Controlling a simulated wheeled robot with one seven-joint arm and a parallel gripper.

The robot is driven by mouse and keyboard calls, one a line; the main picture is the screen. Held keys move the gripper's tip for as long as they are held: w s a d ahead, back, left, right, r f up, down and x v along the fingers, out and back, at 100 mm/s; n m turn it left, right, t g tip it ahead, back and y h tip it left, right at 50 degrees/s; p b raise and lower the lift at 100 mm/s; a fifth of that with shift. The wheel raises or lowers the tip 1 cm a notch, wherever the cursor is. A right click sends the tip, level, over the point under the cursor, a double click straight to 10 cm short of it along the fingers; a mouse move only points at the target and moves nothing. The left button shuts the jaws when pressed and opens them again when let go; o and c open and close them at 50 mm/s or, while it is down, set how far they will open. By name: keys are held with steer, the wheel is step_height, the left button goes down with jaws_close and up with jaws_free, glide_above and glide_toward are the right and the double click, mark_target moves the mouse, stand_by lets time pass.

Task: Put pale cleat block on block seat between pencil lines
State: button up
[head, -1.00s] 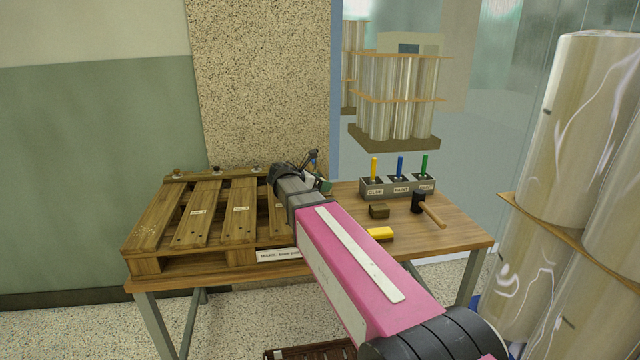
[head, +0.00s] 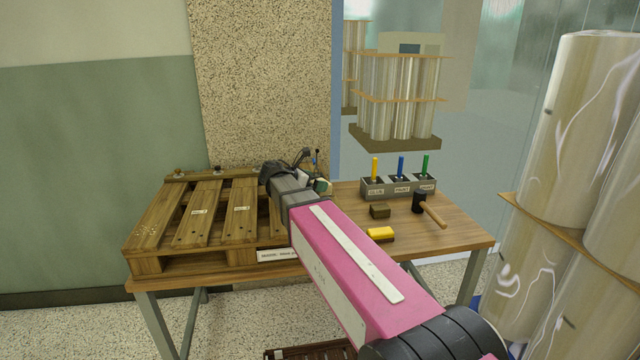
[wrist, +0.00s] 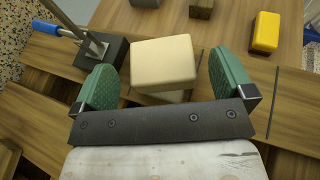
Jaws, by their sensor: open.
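The pale cleat block (wrist: 163,62) lies between the two green fingers of my gripper (wrist: 165,82) in the wrist view. The fingers stand open, with a gap visible on both sides of the block. A smaller pale part (wrist: 170,97) shows under the block's near edge; I cannot tell whether it belongs to the block. A thin dark line (wrist: 272,115) runs along the wood to the right; I cannot tell if it is a pencil line. The seat under the block is mostly hidden. In the head view my gripper (head: 318,184) is largely hidden behind my arm, at the pallet's right end.
A toggle clamp (wrist: 98,52) with a blue handle stands close left of the gripper. The slatted pallet (head: 193,222) covers the table's left side. A yellow block (head: 381,234), dark brown block (head: 379,211), mallet (head: 420,203) and marker holder (head: 398,188) sit right.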

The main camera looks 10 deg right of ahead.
steer(key=v, duration=0.8)
steer(key=shift+s+a+r, duration=0.15)
steer(key=shift+a+r, duration=0.1)
steer(key=shift+a, duration=0.1)
